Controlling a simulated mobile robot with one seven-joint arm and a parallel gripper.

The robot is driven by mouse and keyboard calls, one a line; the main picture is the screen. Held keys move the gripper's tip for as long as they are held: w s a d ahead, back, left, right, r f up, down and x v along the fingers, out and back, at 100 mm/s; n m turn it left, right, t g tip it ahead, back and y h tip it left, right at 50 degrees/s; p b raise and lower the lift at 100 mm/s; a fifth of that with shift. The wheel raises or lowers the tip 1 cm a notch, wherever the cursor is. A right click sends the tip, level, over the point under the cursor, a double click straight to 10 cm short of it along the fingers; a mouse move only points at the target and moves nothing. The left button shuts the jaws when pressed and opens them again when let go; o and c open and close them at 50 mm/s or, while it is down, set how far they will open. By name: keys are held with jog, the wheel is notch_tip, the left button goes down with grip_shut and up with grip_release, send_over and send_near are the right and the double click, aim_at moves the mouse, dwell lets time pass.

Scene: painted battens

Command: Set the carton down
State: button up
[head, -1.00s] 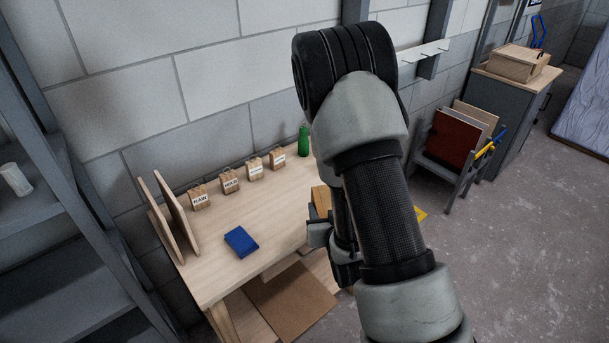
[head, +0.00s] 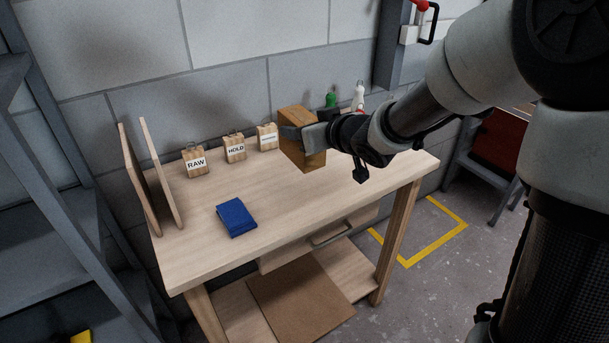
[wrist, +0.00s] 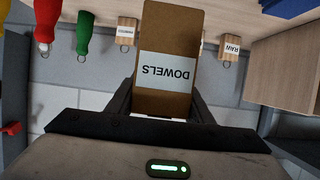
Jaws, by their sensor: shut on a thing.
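The carton (head: 296,122) is a brown box held over the workbench (head: 275,215), toward its back edge and right of the labelled wooden blocks. In the wrist view the carton (wrist: 168,30) shows a white label reading DOWELS, upside down in the picture. My gripper (head: 305,137) reaches in from the right and is shut on the carton. In the wrist view its fingers (wrist: 165,105) lie on both sides of the carton. I cannot tell whether the carton's base touches the bench.
Blocks labelled RAW (head: 195,162) and HOLD (head: 235,149), and a third block (head: 267,137), stand along the back. A blue item (head: 236,217) lies in front. Two upright boards (head: 150,180) stand left. Bench middle is clear.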

aim_at(316, 165)
notch_tip(316, 165, down, 10)
jog(key=b, duration=0.4)
jog(key=shift+r, duration=0.25)
jog(key=o, duration=1.3)
jog(key=shift+f, duration=0.15)
jog(key=shift+s+d+r, duration=0.15)
jog(key=shift+s+r, duration=0.05)
jog(key=shift+r, duration=0.1)
jog(key=p+v, duration=0.3)
jog(key=v, duration=0.7)
jog(key=shift+s+d+r+p, duration=0.15)
jog(key=shift+s+p, duration=0.05)
jog(key=shift+p, duration=0.1)
jog(key=shift+s+d, duration=0.2)
jog(key=shift+s, duration=0.15)
